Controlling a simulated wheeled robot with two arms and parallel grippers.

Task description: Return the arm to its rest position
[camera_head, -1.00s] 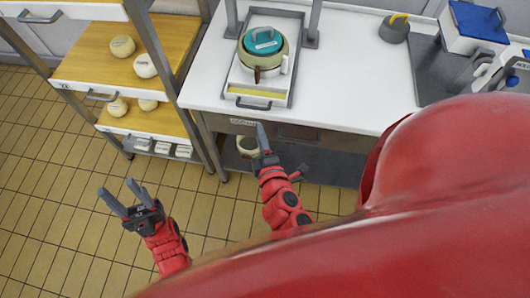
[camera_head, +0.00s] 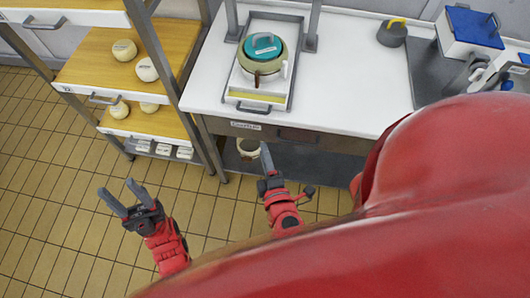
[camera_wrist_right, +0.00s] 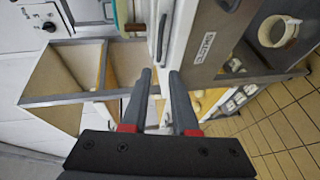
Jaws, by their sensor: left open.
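My left gripper (camera_head: 126,194) is in the lower left of the head view, over the tiled floor, with its two fingers spread and nothing between them. My right gripper (camera_head: 265,157) is in front of the white counter's front edge, seen edge-on in the head view. In the right wrist view its two grey fingers (camera_wrist_right: 161,75) stand apart with a gap and hold nothing. Both arms are bent in close to my red body at the bottom of the head view.
The white counter (camera_head: 338,85) carries a tray (camera_head: 282,102) with a teal-lidded pot (camera_head: 263,55). A pale mug (camera_head: 248,148) sits on the shelf below, close to my right gripper. A wooden shelf unit (camera_head: 100,62) stands left. Tiled floor (camera_head: 60,185) is clear around my left gripper.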

